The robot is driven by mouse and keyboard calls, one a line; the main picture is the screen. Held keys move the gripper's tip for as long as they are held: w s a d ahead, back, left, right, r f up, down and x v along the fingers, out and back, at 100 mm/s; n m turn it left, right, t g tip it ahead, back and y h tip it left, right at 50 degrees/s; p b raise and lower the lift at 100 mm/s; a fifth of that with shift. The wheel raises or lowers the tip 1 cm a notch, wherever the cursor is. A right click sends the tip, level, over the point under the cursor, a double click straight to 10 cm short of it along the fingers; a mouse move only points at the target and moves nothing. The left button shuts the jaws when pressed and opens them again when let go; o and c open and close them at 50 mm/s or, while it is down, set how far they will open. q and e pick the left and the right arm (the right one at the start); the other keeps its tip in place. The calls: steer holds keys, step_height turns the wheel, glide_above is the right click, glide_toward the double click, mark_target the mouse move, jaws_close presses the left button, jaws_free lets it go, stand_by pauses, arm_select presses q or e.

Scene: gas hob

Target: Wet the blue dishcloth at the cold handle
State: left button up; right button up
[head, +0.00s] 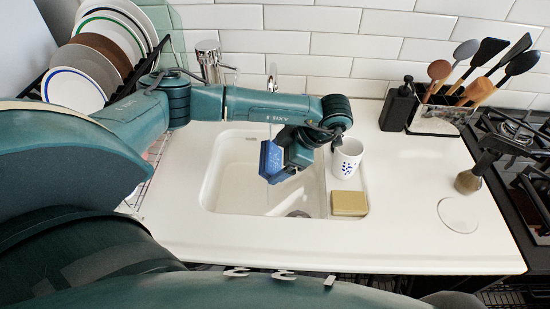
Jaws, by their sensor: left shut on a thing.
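The blue dishcloth (270,160) is a small blue piece at the end of my left gripper (279,169), over the white sink basin (225,180). The left gripper is shut on it; the fingertips are partly hidden by the cloth and wrist. I cannot tell which part is the cold handle. My right gripper is not in view.
A white mug with blue spots (347,158) and a tan sponge (349,203) are right of the basin. A plate rack (148,70) stands left. A black bottle (398,104), utensil holder (434,117) and hob (520,150) are right.

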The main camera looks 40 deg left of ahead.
arm_select(q)
steer(key=s+d+p, duration=0.2)
steer(key=s+d, duration=0.3)
steer(key=d, duration=0.1)
steer(key=shift+d, duration=0.2)
stand_by(0.4)
steer(key=shift+w, duration=0.1)
stand_by(1.0)
steer(key=s+d+r+p, duration=0.3)
steer(key=d+r+p, duration=0.1)
steer(key=p, duration=0.1)
steer(key=shift+p, duration=0.3)
stand_by(0.5)
